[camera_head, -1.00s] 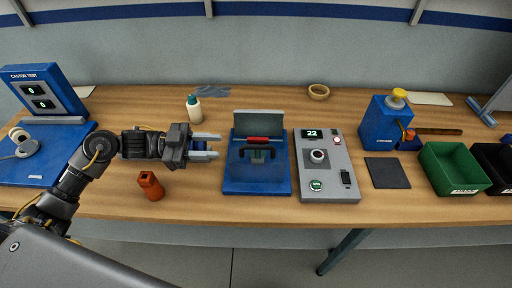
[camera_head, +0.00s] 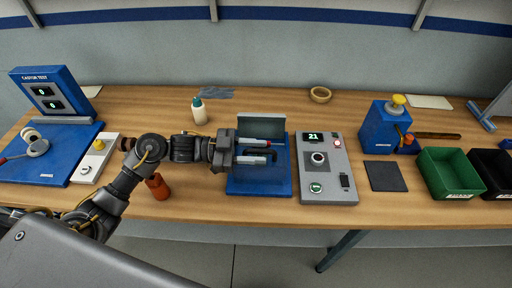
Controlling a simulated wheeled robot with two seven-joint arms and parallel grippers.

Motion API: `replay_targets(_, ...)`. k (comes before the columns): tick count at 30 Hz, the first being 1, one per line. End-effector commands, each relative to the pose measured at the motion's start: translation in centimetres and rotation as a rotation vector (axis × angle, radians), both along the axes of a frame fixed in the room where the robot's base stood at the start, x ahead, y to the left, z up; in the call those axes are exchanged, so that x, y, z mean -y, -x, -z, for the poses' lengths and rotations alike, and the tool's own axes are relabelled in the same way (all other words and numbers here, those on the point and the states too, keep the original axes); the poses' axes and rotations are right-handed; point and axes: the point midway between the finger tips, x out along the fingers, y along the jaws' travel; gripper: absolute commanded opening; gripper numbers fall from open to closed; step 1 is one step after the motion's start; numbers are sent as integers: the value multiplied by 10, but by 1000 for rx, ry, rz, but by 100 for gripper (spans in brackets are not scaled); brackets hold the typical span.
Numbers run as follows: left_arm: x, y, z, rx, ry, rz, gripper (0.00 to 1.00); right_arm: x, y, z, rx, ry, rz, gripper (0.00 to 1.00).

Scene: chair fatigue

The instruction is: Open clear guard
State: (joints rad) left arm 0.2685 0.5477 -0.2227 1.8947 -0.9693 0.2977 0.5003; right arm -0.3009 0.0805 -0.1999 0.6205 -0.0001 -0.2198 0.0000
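The blue fixture (camera_head: 276,181) stands on the bench. A grey-green, see-through-looking panel (camera_head: 261,125) stands upright at its back; I take it as part of the clear guard. A black handle (camera_head: 272,153) and a red bar sit in front of the panel. My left gripper (camera_head: 264,150) reaches in from the left over the fixture. Its two fingers are apart, the upper one across the red bar and the lower one near the black handle. The fingers hide part of both, and I cannot tell whether they touch. My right gripper is not in view.
A grey control box (camera_head: 327,187) showing 21 stands just right of the fixture. A white bottle (camera_head: 199,112) is behind my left arm, an orange-brown piece (camera_head: 157,187) in front of it. A blue press (camera_head: 383,131) and green bin (camera_head: 450,173) are farther right.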

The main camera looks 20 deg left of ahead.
Motion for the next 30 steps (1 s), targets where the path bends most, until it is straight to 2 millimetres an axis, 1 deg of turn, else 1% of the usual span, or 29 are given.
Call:
replay_targets(8,2,0,1,0,-1,0,34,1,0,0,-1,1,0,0)
replay_targets(11,2,0,0,0,-1,0,24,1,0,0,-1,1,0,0)
replay_targets(16,1,0,0,0,-1,0,2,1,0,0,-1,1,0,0)
replay_targets(17,1,0,0,0,-1,0,0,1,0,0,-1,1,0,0)
replay_targets(26,1,-1,0,-2,0,0,0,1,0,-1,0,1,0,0)
replay_targets(30,2,-9,-6,-20,5,0,0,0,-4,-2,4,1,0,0)
